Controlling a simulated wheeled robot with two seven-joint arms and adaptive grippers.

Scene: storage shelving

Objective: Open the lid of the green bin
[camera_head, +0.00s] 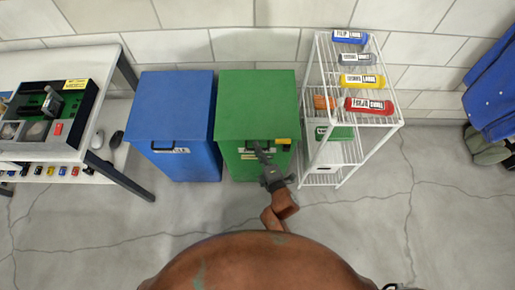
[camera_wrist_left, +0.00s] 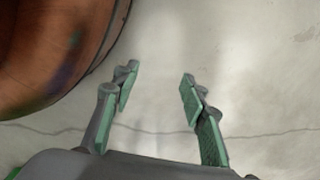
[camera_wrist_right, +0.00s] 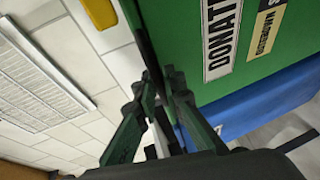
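The green bin (camera_head: 258,98) stands against the wall, its lid down as far as I can see. Its dark front handle (camera_head: 249,147) is partly covered by my right gripper (camera_head: 262,152). In the right wrist view, the green bin's front (camera_wrist_right: 185,40) fills the upper right, with a white label. My right gripper (camera_wrist_right: 163,80) has its fingertips close together at a dark strip by the bin; whether they grip the handle is unclear. My left gripper (camera_wrist_left: 158,80) is open and empty above the floor.
A blue bin (camera_head: 172,105) stands close on the left. A white wire rack (camera_head: 350,150) with several coloured bottles stands on the right. A table (camera_head: 75,155) is at far left. The floor in front is clear.

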